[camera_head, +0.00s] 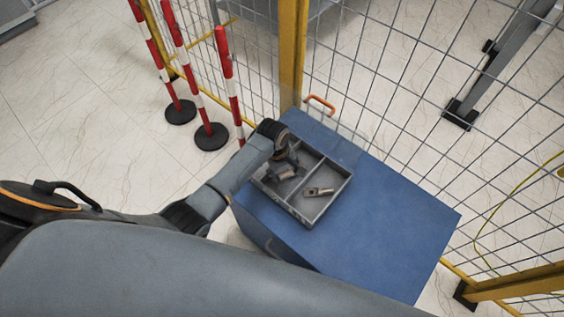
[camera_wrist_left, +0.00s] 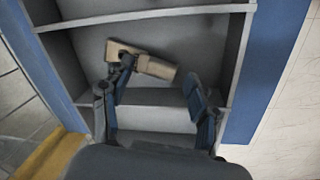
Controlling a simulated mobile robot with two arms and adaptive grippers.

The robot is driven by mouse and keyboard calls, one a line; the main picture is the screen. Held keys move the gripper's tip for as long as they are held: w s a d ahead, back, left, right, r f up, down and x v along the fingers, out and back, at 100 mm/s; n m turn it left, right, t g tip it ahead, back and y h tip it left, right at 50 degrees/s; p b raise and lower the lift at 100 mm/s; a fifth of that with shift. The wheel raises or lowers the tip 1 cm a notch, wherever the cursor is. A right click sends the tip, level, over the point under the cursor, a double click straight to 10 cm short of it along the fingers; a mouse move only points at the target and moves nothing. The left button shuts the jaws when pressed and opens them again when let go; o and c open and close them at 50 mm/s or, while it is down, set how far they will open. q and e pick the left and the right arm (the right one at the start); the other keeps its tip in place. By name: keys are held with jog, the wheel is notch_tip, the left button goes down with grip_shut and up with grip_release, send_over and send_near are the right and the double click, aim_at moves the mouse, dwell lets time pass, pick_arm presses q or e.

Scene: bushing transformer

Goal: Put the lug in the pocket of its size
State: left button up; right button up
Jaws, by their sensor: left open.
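A grey divided tray (camera_head: 327,211) sits on the blue cabinet top. A tan lug (camera_head: 318,191) with a flat end lies in the compartment on its right side. Another metal piece (camera_head: 286,174), likely a second lug, lies in the left part, close under my left gripper (camera_head: 289,162) and partly hidden by it. In the left wrist view my left gripper (camera_wrist_left: 157,88) has its fingers apart, with nothing between the tips. A tan lug (camera_wrist_left: 150,63) lies just beyond the fingertips on a compartment floor, one finger overlapping it in the picture. I cannot tell whether they touch. My right gripper is not in view.
The blue cabinet (camera_head: 385,225) has free room to the right of the tray. An orange handle (camera_head: 319,103) is at its back edge. A yellow-framed mesh fence (camera_head: 405,95) runs behind it. Red and white posts (camera_head: 228,85) stand at the left.

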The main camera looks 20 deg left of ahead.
pick_arm(q)
notch_tip(320, 180, up, 11)
jog(key=s+a+p, duration=0.1)
jog(key=shift+s, duration=0.15)
jog(key=shift+s, duration=0.1)
dwell(0.4)
jog(key=s+a+r+m+t, duration=0.15)
jog(key=s+m, duration=0.25)
jog(key=s, duration=0.4)
jog(key=s+a+r+m+y, duration=0.1)
jog(key=s+r+m, duration=0.1)
jog(key=s+m, duration=0.35)
jog(key=s+a+r+m+t, duration=0.1)
jog(key=s+r+m, duration=0.1)
jog(key=s, duration=0.7)
notch_tip(320, 180, down, 24)
jog(key=g, duration=0.2)
jog(key=s+a+f, duration=0.2)
jog(key=s+f, duration=1.6)
jog(key=shift+a+g, duration=0.15)
jog(key=shift+g, duration=0.3)
jog(key=shift+s+m, duration=0.2)
jog(key=shift+m, duration=0.05)
jog(key=shift+c, duration=0.5)
